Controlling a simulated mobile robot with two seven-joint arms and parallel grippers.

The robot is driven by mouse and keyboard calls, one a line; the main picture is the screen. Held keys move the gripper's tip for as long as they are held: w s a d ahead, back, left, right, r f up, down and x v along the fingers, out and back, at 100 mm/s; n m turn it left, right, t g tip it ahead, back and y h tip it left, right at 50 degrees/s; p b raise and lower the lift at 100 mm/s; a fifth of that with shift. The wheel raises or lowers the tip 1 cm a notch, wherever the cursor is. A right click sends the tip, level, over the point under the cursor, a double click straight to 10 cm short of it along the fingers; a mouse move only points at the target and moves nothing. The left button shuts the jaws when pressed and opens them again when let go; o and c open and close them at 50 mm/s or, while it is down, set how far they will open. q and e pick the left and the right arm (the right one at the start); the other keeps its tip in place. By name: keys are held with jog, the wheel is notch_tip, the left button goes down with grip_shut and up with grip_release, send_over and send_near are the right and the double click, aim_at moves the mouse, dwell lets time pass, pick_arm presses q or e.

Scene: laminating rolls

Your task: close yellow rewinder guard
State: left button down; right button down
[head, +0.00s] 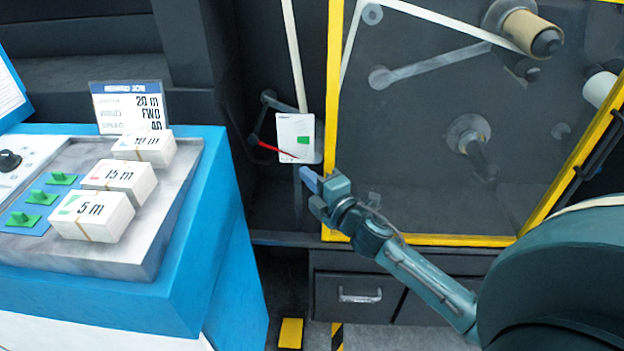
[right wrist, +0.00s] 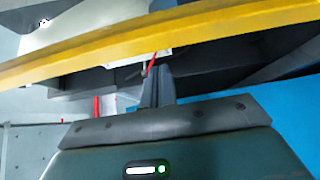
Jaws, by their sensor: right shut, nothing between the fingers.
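The yellow rewinder guard is a yellow frame (head: 430,240) around a clear panel, on the right of the head view. Rollers and a cardboard core show through it. Its left upright stands beside a dark recess with a white card. My right gripper (head: 308,181) is shut and empty, with its fingertips just left of the upright's lower part. In the right wrist view, a yellow bar (right wrist: 120,48) crosses just beyond the shut fingers (right wrist: 158,86). I cannot tell if they touch it, or whether the guard sits flush. My left gripper is not in view.
A white card with a green mark (head: 296,137) and a red pointer sit left of the guard. A blue console (head: 225,200) at left bears stacked cards (head: 92,217) and a job sign (head: 128,104). A drawer (head: 360,294) lies below the guard.

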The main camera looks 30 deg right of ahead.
jog(key=s, duration=0.9)
jog(key=shift+s+d+b, duration=0.3)
jog(key=shift+s+b, duration=0.05)
jog(key=shift+b, duration=0.05)
